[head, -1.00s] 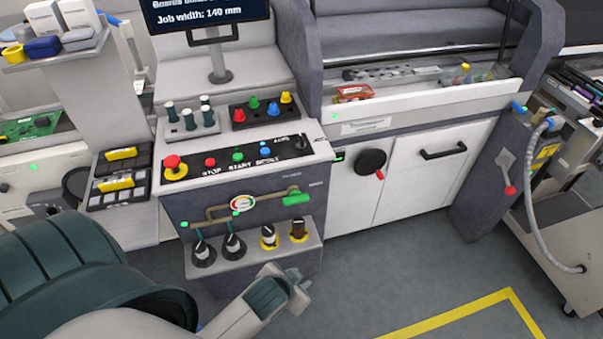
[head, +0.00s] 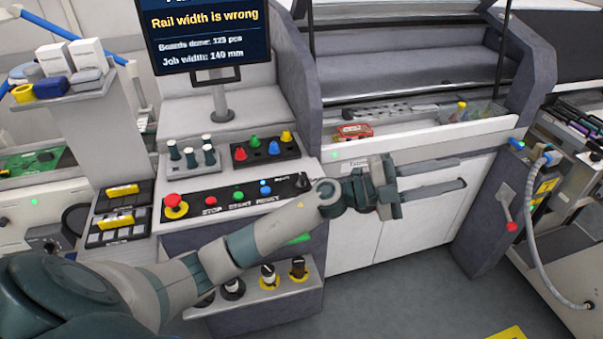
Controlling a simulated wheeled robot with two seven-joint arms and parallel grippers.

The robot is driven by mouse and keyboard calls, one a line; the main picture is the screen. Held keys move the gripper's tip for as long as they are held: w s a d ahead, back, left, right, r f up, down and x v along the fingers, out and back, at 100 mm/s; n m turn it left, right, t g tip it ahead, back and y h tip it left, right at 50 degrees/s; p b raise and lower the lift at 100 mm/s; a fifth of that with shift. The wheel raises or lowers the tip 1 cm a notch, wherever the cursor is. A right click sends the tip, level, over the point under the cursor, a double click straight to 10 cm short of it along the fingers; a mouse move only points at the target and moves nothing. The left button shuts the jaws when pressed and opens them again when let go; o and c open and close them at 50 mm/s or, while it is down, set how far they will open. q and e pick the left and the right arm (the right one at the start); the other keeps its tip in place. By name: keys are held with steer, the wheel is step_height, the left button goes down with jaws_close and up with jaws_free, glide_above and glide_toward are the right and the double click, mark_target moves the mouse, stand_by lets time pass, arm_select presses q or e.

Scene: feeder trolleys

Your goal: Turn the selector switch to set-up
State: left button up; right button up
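The selector switch (head: 302,182) is a small dark knob at the right end of the black control strip (head: 235,195), right of the red, green and blue buttons. It is small and my forearm lies just below it, so I cannot read its setting. My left arm reaches across the front of the cabinet. My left gripper (head: 393,191) is right of the switch, in front of the white cabinet doors, apart from the switch. Its fingers look spread, with nothing seen between them. My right gripper is not in view.
The screen (head: 208,38) reads "Rail width is wrong". A red emergency button (head: 174,201) sits at the strip's left end. Coloured knobs (head: 263,149) stand behind it. The black hand wheel is hidden behind the gripper.

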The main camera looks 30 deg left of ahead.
arm_select(q)
steer(key=w+a+f+m+g+y, duration=0.3)
steer(key=a+f+g+y, duration=0.15)
steer(key=a, duration=0.25)
steer(key=w+a+f+m+g+y, duration=0.2)
steer(key=a+f+m+g+y, duration=0.1)
steer(key=a+f+g+y, duration=0.25)
steer(key=a+r+n+y, duration=0.2)
steer(key=a+r+y, duration=0.2)
steer(key=a, duration=0.8)
steer(key=s+a+r+n+g+y, duration=0.1)
steer(key=a+r+n+y, duration=0.2)
steer(key=a, duration=0.9)
steer(key=shift+a+r+y, duration=0.15)
steer(key=shift+r+y, duration=0.3)
steer(key=shift+y, duration=0.15)
steer(key=shift+s+f, duration=0.1)
